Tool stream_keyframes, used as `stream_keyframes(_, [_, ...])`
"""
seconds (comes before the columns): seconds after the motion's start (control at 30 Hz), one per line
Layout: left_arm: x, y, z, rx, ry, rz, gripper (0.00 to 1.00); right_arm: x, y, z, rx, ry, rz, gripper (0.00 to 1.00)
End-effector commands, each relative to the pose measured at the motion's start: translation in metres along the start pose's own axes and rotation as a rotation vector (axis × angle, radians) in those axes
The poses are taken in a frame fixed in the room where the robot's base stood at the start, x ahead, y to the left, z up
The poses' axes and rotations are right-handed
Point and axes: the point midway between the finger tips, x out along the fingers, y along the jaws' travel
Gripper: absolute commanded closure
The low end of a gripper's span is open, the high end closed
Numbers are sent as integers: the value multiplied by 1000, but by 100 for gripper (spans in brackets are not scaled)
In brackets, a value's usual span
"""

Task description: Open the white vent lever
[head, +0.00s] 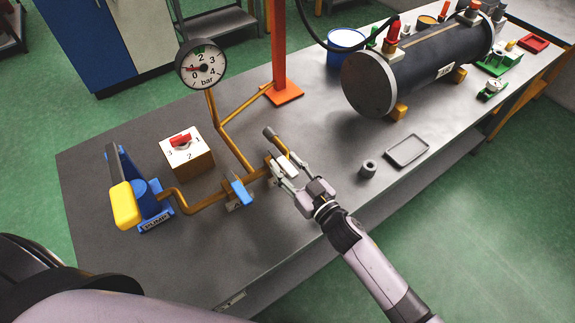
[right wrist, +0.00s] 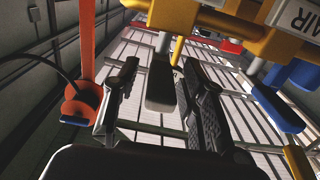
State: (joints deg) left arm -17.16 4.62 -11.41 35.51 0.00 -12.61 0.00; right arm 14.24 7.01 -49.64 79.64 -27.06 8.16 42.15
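The white vent lever (head: 287,167) sits on the yellow pipe near the middle of the table in the head view. My right gripper (head: 291,181) is at the lever, coming from the front right. In the right wrist view the gripper (right wrist: 163,90) is open, with one finger on each side of the lever and a gap visible on both sides. The lever's pivot is partly hidden. My left gripper is not in view.
A blue lever (head: 239,190) stands close left on the same pipe. A pump with a yellow handle (head: 125,205), a selector box (head: 187,155) and a gauge (head: 201,64) lie farther left. A dark cylinder (head: 420,68), a grey ring (head: 368,168) and a tray (head: 407,151) are to the right.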

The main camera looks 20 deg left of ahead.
Motion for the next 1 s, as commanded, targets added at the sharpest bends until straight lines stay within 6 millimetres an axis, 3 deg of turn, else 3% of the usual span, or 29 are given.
stream_keyframes(0.53, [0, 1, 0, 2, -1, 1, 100, 0, 0, 0, 0, 0, 0, 100])
stream_keyframes(1.0, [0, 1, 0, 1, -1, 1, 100, 0, 0, 0, 1, 0, 0, 100])
